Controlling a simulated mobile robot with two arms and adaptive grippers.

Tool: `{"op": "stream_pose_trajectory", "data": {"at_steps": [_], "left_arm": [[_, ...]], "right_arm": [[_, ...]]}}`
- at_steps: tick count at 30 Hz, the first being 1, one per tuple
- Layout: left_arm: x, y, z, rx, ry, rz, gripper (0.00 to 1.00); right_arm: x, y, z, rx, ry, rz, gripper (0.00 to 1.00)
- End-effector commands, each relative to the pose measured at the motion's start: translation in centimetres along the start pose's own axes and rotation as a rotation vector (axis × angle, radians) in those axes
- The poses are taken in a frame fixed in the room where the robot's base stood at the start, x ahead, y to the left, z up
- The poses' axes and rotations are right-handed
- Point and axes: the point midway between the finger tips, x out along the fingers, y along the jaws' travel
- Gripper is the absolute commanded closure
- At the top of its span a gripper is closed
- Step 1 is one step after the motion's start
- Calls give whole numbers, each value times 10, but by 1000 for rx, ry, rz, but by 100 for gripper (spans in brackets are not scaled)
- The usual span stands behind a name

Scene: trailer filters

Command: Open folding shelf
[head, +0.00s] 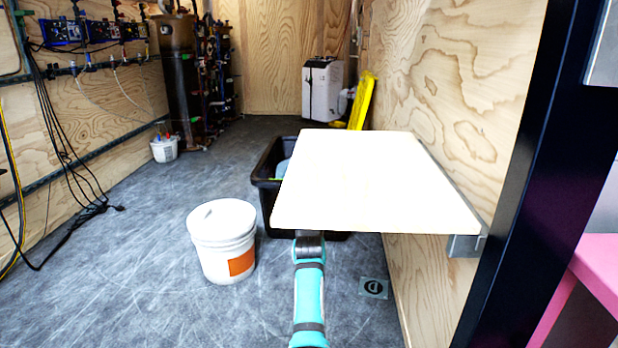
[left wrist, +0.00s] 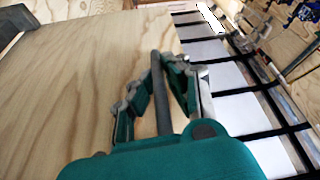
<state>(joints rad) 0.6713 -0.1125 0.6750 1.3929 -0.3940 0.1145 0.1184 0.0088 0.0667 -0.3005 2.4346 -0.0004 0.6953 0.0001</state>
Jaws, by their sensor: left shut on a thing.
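The folding shelf (head: 365,185) is a pale board that stands out about level from the plywood wall on the right. A grey bracket (head: 463,245) shows under its near right corner. My teal arm reaches up to the shelf's near edge, and its hand is hidden beneath the board. In the left wrist view, the shelf's wooden face (left wrist: 70,70) fills the left side. My left gripper (left wrist: 172,70) has its fingers closed around a thin dark bar (left wrist: 163,105) beside that face. How the bar joins the shelf is not clear. My right gripper is not in view.
A white bucket (head: 222,240) stands left of the shelf. A black bin (head: 262,175) is partly hidden behind the board. A dark post (head: 530,170) and a pink surface (head: 600,265) are at the right. The floor at left is mostly clear.

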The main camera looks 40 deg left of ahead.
Motion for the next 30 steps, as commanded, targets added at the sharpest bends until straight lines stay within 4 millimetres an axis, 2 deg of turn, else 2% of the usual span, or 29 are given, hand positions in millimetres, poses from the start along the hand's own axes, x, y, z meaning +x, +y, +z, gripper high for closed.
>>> {"op": "stream_pose_trajectory", "data": {"at_steps": [1,6,14,19,27,30], "left_arm": [[-5,1,11,0,-21,2,85],[-4,0,8,0,-17,1,66],[-2,0,4,0,-12,0,66],[6,4,-14,-1,-9,0,66],[27,16,-64,-1,-2,0,66],[33,18,-77,-2,-1,0,66]], "right_arm": [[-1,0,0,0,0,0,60],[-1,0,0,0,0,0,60],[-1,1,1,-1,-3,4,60],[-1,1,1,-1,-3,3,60],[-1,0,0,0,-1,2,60],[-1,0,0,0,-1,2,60]]}}
